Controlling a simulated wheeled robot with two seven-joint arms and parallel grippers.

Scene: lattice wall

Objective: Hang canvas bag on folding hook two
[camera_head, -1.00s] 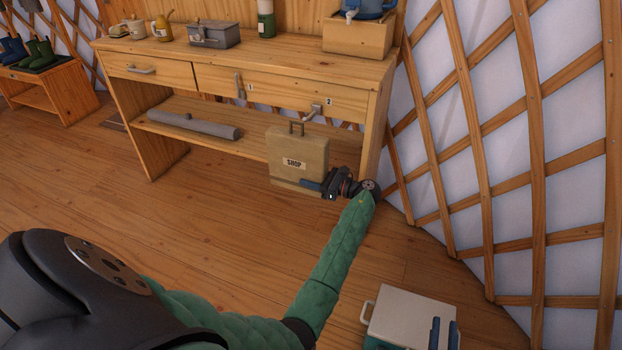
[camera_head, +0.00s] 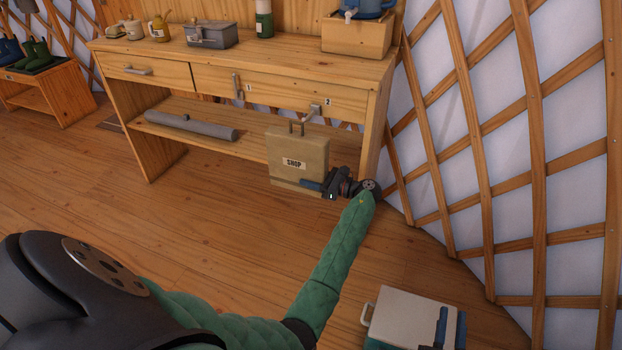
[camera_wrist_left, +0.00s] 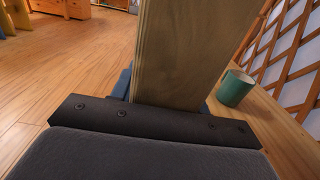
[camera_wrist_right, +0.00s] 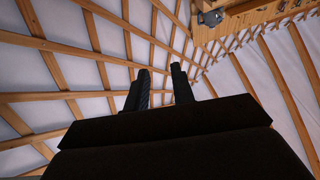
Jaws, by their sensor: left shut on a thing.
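The tan canvas bag (camera_head: 312,148), labelled SHOP, hangs upright in front of the workbench's lower shelf. My left gripper (camera_head: 318,186) is shut on its lower right part; in the left wrist view the bag (camera_wrist_left: 190,50) fills the space between the fingers. Folding hook two (camera_head: 314,112), grey, sticks out from the drawer front beside label 2. The bag's handle (camera_head: 297,127) is just left of and below it; I cannot tell whether they touch. Folding hook one (camera_head: 237,86) lies flat by label 1. My right gripper (camera_wrist_right: 160,80) is open and empty.
The lattice wall (camera_head: 480,130) closes the right side. A white box (camera_head: 400,312) with a handle is at lower right. The floor at left is clear.

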